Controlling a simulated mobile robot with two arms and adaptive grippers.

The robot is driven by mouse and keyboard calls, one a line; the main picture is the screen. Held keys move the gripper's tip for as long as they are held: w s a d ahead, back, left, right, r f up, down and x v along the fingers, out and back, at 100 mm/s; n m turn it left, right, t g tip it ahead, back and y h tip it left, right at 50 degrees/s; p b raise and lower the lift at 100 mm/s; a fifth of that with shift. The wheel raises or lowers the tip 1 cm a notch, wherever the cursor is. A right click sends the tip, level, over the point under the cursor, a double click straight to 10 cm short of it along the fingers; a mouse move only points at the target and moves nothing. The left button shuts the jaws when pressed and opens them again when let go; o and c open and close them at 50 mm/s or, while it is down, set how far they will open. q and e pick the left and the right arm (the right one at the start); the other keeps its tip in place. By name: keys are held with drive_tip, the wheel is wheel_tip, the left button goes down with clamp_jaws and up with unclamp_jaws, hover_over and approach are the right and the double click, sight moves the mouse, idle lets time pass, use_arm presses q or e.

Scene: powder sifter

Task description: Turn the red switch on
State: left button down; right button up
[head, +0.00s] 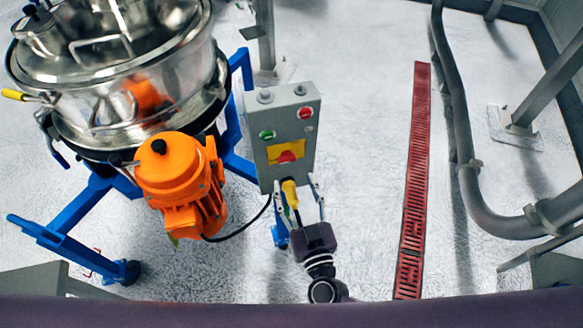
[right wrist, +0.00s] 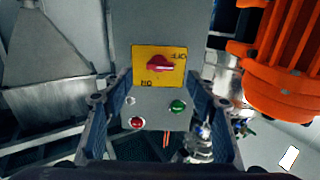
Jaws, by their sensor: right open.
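The red switch (head: 288,157) is a knob on a yellow plate on the front of a grey control box (head: 265,125). In the right wrist view the red switch (right wrist: 160,63) lies roughly crosswise, with the plate's lettering upside down. My right gripper (head: 297,183) is open and empty. It points at the lower part of the box, its fingers apart and below the switch in the head view. In the right wrist view its fingers (right wrist: 160,92) stand to either side of the switch's line, with a gap to the knob. Whether the fingertips touch the box cannot be told. My left gripper is not in view.
A green button (head: 267,134) and a red button (head: 305,113) sit on the box. A yellow plug (head: 290,193) hangs below it. An orange motor (head: 182,180) and steel sifter (head: 110,75) on a blue frame stand left. A red floor grate (head: 415,180) lies right, with clear floor between.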

sight(287, 159)
drive_tip(key=x, duration=0.6)
drive_tip(key=shift+w, duration=0.1)
drive_tip(key=c, duration=1.2)
drive_tip(key=shift+o, duration=0.2)
